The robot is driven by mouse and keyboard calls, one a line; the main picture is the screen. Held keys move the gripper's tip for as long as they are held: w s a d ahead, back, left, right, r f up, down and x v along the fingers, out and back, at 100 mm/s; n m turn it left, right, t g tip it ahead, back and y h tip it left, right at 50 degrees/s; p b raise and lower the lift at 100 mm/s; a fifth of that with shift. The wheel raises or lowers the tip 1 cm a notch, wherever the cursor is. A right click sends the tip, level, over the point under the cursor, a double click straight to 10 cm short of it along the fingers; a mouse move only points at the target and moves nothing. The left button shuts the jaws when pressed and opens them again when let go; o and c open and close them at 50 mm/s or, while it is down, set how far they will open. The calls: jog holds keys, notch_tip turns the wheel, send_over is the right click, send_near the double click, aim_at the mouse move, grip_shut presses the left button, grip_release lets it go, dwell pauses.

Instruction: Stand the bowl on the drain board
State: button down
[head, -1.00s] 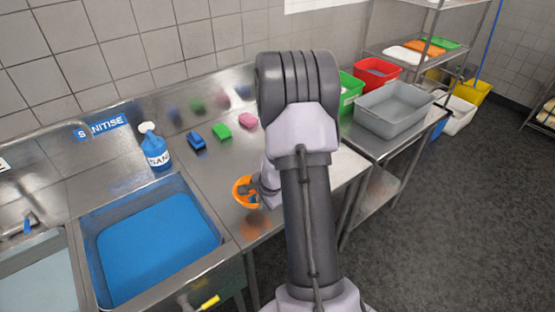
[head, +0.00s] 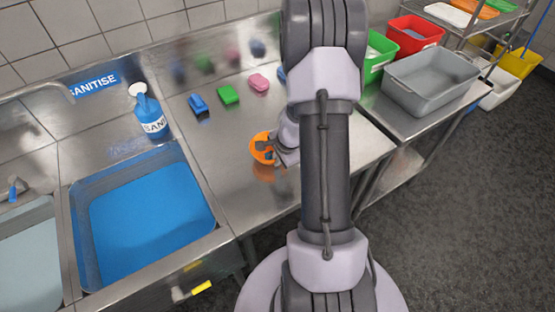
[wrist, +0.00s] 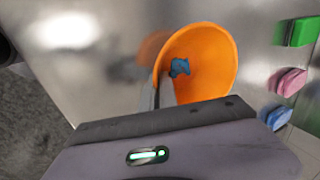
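The orange bowl (head: 261,157) is held over the steel drain board (head: 235,190), right of the blue-filled sink. Its open side faces up toward the head camera, and its reflection shows on the steel below it. I cannot tell whether it touches the board. My gripper (head: 272,148) is at the bowl's right side, apparently shut on its rim; the fingers are partly hidden. In the wrist view the bowl (wrist: 215,65) shows a blue patch (wrist: 180,67) inside, and a finger (wrist: 160,92) lies against its near edge.
A blue sponge (head: 199,105), a green one (head: 228,95) and a pink one (head: 259,83) lie along the back. A blue spray bottle (head: 150,115) stands by the sink (head: 150,215). A grey tub (head: 430,80) stands right. The board's front is clear.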

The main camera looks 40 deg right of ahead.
jog(key=c, duration=1.6)
grip_release()
jog(key=shift+c, duration=0.2)
jog(key=d+p+v, duration=0.1)
jog(key=p+v, duration=0.6)
jog(key=v, duration=0.5)
jog(key=w+a+r+n+t+y, duration=0.1)
jog(key=w+a+r+n, duration=0.2)
jog(key=a+r, duration=0.4)
jog(key=w+a+r+n+t+y, duration=0.1)
jog(key=w+a+r+n, duration=0.2)
jog(key=a+r, duration=0.3)
jog(key=s+a+r+n, duration=0.35)
jog(key=a+r, duration=0.35)
jog(key=a, duration=0.3)
jog(key=s+a+r+n, duration=0.3)
jog(key=s+a, duration=0.1)
jog(key=s, duration=0.2)
jog(key=s+a+r+n, duration=0.3)
jog(key=s+a+n, duration=0.1)
jog(key=s, duration=0.3)
notch_tip(320, 180, down, 17)
jog(key=b, duration=1.8)
jog(key=shift+w+a+f+y, duration=0.2)
jog(key=shift+w+a+y, duration=0.1)
jog(key=shift+y, duration=0.1)
